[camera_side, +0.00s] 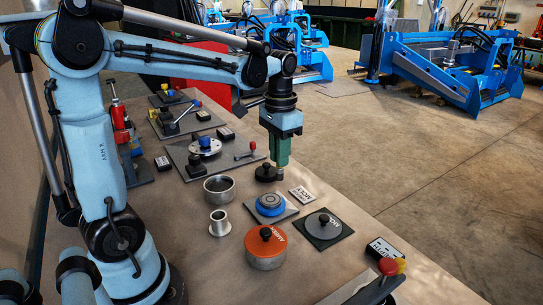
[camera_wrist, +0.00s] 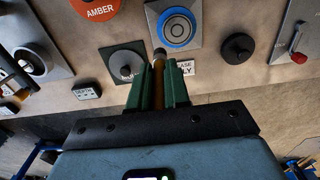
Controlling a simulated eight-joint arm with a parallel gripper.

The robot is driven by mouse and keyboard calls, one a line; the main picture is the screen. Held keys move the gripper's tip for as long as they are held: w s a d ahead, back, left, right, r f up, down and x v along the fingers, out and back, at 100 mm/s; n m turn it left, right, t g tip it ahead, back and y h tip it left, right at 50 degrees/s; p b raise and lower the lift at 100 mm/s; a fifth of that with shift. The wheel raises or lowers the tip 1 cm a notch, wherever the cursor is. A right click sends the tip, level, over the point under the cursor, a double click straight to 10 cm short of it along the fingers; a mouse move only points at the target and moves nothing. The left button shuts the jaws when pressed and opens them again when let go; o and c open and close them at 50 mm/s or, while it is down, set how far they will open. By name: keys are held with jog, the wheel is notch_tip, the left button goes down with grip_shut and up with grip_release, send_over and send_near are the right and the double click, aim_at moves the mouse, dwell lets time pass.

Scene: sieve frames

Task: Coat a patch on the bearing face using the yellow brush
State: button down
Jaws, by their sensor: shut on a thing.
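My gripper (camera_wrist: 158,76) is shut on the yellow brush (camera_wrist: 158,88); its yellow-brown handle sits between the green fingers and its darker tip points away past them. The likely bearing, a blue ring with a metallic round face (camera_side: 270,203), lies on a grey square plate. It also shows in the wrist view (camera_wrist: 179,26), just beyond the brush tip. Contact between them cannot be confirmed, and no coating is clearly visible on the face.
An orange-lidded AMBER tin (camera_side: 265,250), a metal spool (camera_side: 219,226), an open metal cup (camera_side: 219,190) and a grey knobbed disc (camera_side: 323,225) stand nearby. A black knobbed piece (camera_wrist: 238,47) is right of my gripper. A lettered card (camera_side: 301,194) lies near the bearing.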

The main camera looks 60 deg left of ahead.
aim_at(278, 179)
jog(key=shift+a+f, duration=0.2)
jog(key=shift+a, duration=0.05)
jog(key=shift+f, duration=3.1)
jog(key=shift+a+f, duration=0.25)
jog(key=shift+f, duration=0.55)
jog(key=shift+a, duration=2.65)
jog(key=shift+d, duration=2.9)
jog(key=shift+s+d, duration=0.1)
jog(key=shift+s, duration=0.15)
jog(key=shift+s+a, duration=0.2)
jog(key=shift+s, duration=0.05)
jog(key=shift+w+a, duration=0.1)
jog(key=shift+a, duration=2.65)
jog(key=shift+d, duration=2.75)
jog(key=shift+d+r, duration=0.15)
jog(key=shift+d, duration=0.05)
notch_tip(278, 179, up, 8)
